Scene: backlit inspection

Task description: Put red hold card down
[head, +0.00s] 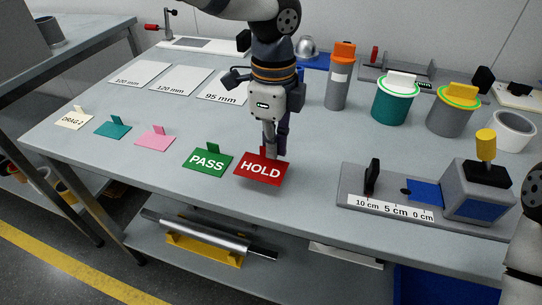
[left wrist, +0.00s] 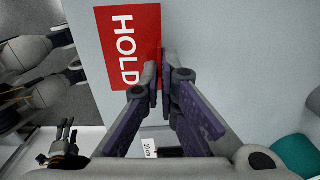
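The red HOLD card (head: 260,169) lies near the table's front edge, to the right of the green PASS card (head: 207,160). My left gripper (head: 271,155) points down at the back of the HOLD card, where its upright tab stands. In the left wrist view the red card (left wrist: 128,45) lies beside the left gripper's fingertips (left wrist: 161,75), which are closed together on its tab; the tab is mostly hidden. I cannot tell whether the card touches the table. A small dark shape at lower left of the left wrist view looks like my right gripper (left wrist: 66,148); its fingers are too small to judge.
Pink (head: 155,136), teal (head: 112,129) and cream (head: 74,119) cards lie further left. A gauge block with a cm scale (head: 395,206) stands to the right. A grey cylinder with an orange top (head: 339,85) and a teal canister (head: 394,102) stand behind. Bare table surrounds the HOLD card.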

